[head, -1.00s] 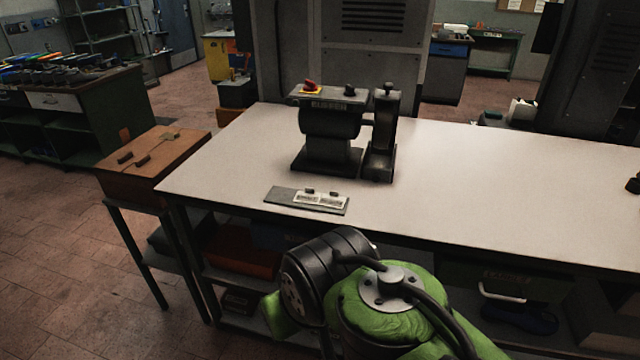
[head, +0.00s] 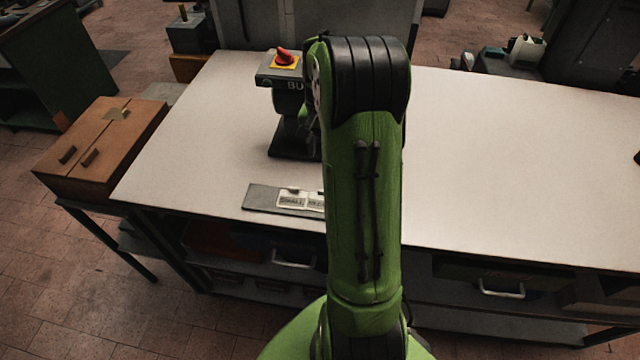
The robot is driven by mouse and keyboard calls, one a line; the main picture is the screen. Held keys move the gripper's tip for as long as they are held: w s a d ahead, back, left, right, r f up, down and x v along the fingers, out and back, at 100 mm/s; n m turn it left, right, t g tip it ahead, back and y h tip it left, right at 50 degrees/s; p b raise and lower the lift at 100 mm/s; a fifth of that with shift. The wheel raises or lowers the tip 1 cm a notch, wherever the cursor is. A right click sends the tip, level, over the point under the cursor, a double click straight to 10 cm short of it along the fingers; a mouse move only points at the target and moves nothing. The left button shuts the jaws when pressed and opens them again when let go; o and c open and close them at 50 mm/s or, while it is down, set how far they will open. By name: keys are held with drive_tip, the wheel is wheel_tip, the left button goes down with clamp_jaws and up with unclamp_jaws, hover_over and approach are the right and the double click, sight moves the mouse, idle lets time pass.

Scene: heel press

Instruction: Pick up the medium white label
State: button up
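Two small white labels lie on a grey plate (head: 261,197) near the front edge of the white bench. The left label (head: 291,202) shows dark print that looks like "SMALL". The label to its right (head: 315,203) is partly hidden by my green arm, and its print cannot be read. A small piece sits at the back edge of the left label. My arm rises in front of the bench. My gripper is not in view.
A brown wooden box (head: 104,150) stands at left.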

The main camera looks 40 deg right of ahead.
sight(321, 201)
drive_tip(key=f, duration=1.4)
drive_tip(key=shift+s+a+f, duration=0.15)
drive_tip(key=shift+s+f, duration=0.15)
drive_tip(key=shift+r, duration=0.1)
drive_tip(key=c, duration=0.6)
